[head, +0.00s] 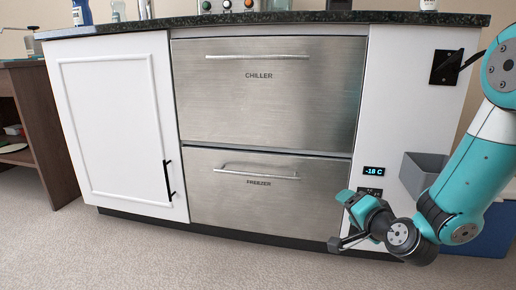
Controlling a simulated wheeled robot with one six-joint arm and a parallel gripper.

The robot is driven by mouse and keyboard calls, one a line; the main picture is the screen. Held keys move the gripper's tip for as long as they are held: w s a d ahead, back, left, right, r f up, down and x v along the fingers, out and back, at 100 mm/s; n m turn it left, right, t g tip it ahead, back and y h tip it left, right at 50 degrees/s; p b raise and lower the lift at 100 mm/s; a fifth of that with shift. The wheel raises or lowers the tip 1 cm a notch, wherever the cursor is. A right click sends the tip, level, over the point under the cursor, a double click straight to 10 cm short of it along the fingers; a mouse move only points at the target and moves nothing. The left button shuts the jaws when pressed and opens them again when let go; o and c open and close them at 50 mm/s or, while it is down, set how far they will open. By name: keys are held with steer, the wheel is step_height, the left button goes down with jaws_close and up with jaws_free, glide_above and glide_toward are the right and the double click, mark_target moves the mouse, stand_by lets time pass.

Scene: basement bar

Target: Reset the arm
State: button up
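My arm, teal and white, comes in from the right edge in the head view and bends down low in front of the cabinet's right end. My gripper (344,236) is at the lower right, near floor height, pointing left in front of the freezer drawer's lower right corner. It is small and seen from the side, so I cannot tell whether its fingers are open or shut. I see no object in it.
The steel chiller drawer (265,110) and freezer drawer (235,200) are closed. A display (374,171) reads -18 C. A grey bin (422,174) and a blue box (492,232) are close to my arm. Bottles stand on the dark counter (300,17). Floor (120,255) at left front is clear.

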steer(key=s+a+r+n+g+y+p, duration=0.2)
steer(key=s+a+r+n+g+p, duration=0.3)
steer(key=r, duration=0.4)
steer(key=s+a+r+n+g+y+p, duration=0.2)
steer(key=s+a+r+n+g+p, duration=0.15)
steer(key=s+a+r+n, duration=0.35)
steer(key=s+d+r+n+g+h+p, duration=0.25)
steer(key=s+r+p, duration=0.25)
steer(key=s+r, duration=0.3)
steer(key=s+d+r+n+g+h+p, duration=0.1)
steer(key=s+r+n+g+p, duration=0.25)
steer(key=s, duration=0.75)
step_height(320, 180, up, 38)
steer(key=m+p, duration=0.1)
steer(key=p, duration=3.6)
steer(key=shift+w+r+m+p, duration=0.25)
steer(key=shift+m+p, duration=0.05)
steer(key=shift+y, duration=0.25)
